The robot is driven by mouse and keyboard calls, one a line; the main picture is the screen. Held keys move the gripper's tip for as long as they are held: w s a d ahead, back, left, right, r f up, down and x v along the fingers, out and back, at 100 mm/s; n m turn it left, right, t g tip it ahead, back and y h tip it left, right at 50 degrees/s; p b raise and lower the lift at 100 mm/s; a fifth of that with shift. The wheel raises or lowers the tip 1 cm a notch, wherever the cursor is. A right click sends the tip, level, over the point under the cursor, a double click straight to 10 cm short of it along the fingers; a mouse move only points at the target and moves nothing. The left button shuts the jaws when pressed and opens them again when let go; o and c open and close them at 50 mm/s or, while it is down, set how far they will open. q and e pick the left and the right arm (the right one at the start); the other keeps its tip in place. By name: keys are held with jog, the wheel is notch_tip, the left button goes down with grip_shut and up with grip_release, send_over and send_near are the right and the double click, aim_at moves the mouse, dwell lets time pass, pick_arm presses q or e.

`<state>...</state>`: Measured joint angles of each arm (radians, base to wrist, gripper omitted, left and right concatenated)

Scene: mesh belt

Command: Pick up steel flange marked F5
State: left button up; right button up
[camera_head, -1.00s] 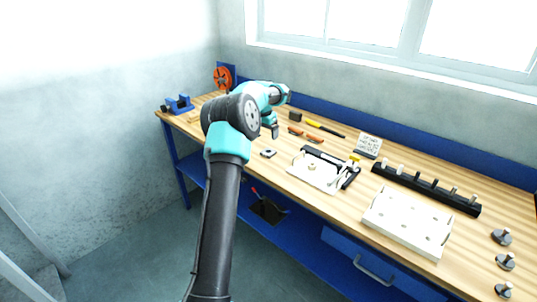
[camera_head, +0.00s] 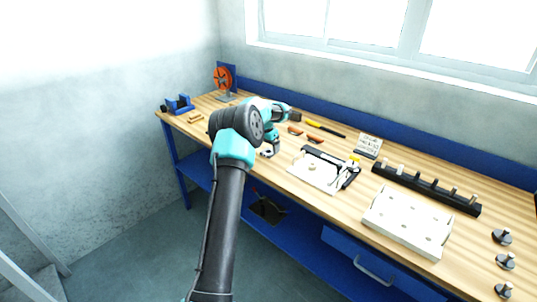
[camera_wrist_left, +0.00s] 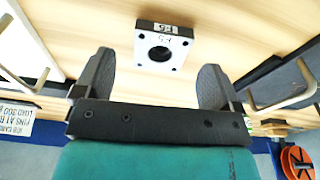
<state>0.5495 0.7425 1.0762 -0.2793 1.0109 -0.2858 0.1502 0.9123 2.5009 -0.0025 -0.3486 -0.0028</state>
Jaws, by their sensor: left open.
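The steel flange marked F5 (camera_wrist_left: 176,59) is a small square plate with a round centre hole and corner holes. It lies on the wooden bench top. In the left wrist view it sits between and slightly beyond the open fingers of my left gripper (camera_wrist_left: 156,66), with clear space on both sides. In the head view my left gripper (camera_head: 270,146) is low over the bench at the flange (camera_head: 264,154), which is partly hidden. My right gripper is not in view.
A white plate with tools (camera_head: 312,175) lies just right of the gripper. A black rail with pegs (camera_head: 425,187), a white block with holes (camera_head: 407,222) and several knobs (camera_head: 505,261) are farther right.

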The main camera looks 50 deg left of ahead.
pick_arm(q)
jog(key=shift+w+f, duration=0.2)
jog(key=shift+f, duration=1.05)
jog(key=shift+c, duration=0.4)
jog(key=c, duration=1.1)
jog(key=shift+r, duration=0.1)
jog(key=shift+r, duration=1.7)
jog(key=s+d, duration=0.3)
jog(key=d, duration=0.1)
jog(key=s+d+r, duration=0.1)
jog(key=s+d, duration=0.6)
jog(key=d, duration=0.1)
jog(key=shift+s+r, duration=0.25)
jog(key=shift+s, duration=0.05)
